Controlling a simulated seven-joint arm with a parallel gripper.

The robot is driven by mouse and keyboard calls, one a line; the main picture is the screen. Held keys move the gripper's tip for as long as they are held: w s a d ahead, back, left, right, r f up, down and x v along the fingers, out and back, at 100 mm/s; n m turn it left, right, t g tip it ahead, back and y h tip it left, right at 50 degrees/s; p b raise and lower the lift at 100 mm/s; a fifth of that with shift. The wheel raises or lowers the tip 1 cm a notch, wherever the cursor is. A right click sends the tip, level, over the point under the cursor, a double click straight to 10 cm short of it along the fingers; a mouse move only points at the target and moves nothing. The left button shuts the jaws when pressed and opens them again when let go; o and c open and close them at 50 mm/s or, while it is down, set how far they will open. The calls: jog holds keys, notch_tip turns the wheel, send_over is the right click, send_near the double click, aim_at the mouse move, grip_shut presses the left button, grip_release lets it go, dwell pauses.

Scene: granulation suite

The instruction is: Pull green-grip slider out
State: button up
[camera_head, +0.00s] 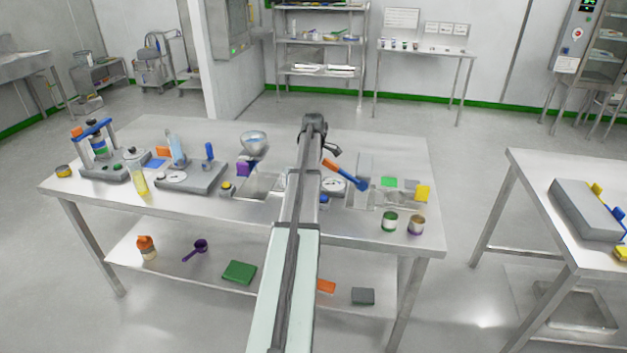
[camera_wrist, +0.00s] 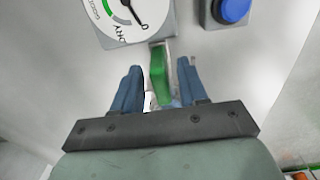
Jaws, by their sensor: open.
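The green grip (camera_wrist: 158,78) of the slider shows in the wrist view as an upright green block at the end of a pale metal strip. My gripper (camera_wrist: 160,66) has two blue fingers, one on each side of the grip, with a gap visible on both sides. The gripper is open. I cannot tell how deep the grip sits between the fingers. In the head view my arm runs up over the middle of the table, and I cannot pick out the slider there.
In the wrist view a dial (camera_wrist: 125,15) is just beyond the grip, and a blue button (camera_wrist: 232,10) is at the upper right. In the head view a blue-and-orange handle (camera_head: 345,174) lies right of my arm. Several jars and instruments stand on the steel table (camera_head: 225,211).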

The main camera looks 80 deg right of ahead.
notch_tip(320, 180, up, 12)
dwell(0.4)
dwell(0.5)
